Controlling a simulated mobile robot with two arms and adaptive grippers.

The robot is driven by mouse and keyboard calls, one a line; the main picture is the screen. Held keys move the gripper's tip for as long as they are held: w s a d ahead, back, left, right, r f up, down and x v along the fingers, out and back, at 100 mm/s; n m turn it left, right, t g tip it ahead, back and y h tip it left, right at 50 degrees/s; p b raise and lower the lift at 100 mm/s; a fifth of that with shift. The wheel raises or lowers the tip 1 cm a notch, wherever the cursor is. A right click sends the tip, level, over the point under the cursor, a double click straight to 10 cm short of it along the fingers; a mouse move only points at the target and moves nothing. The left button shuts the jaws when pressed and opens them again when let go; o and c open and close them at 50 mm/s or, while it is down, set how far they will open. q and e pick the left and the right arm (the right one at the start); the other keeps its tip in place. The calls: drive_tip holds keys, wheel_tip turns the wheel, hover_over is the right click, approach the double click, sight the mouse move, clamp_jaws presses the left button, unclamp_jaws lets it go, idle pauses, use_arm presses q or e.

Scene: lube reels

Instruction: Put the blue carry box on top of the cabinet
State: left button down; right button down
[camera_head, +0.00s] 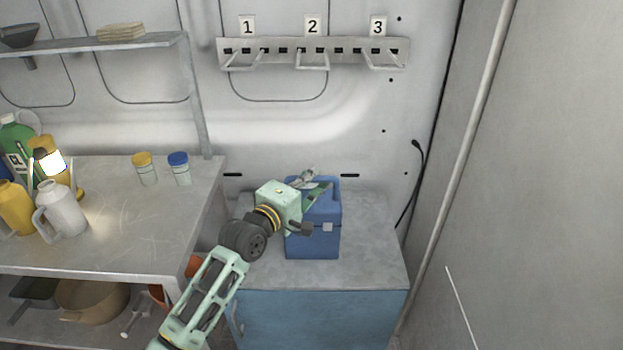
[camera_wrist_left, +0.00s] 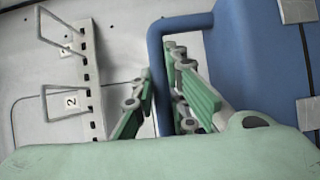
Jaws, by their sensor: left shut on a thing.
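The blue carry box (camera_head: 313,235) is upright at the top of the blue cabinet (camera_head: 372,262), near its back middle. It appears to rest on the grey top, though I cannot tell for certain whether its base touches. My left gripper (camera_head: 318,186) reaches in from the left at the box's upper part. In the left wrist view the green fingers lie on both sides of the box's handle (camera_wrist_left: 155,75), shut on it. The box body (camera_wrist_left: 262,65) fills the right of that view. My left arm hides part of the box's left side. My right gripper is not in view.
A metal workbench (camera_head: 120,215) with bottles and two jars (camera_head: 180,168) stands left of the cabinet. A numbered hook rail (camera_head: 315,53) is on the wall above. A black cable (camera_head: 415,185) hangs at the right. The cabinet top is clear right of the box.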

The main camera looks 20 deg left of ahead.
use_arm(q)
drive_tip(key=shift+r, duration=0.15)
drive_tip(key=c, duration=1.7)
unclamp_jaws()
drive_tip(key=shift+f, duration=0.25)
drive_tip(key=shift+r, duration=0.2)
drive_tip(key=shift+s+f, duration=0.1)
drive_tip(key=shift+s, duration=0.25)
drive_tip(key=b+v, duration=0.1)
drive_tip(key=v, duration=1)
drive_tip(key=shift+s, duration=0.2)
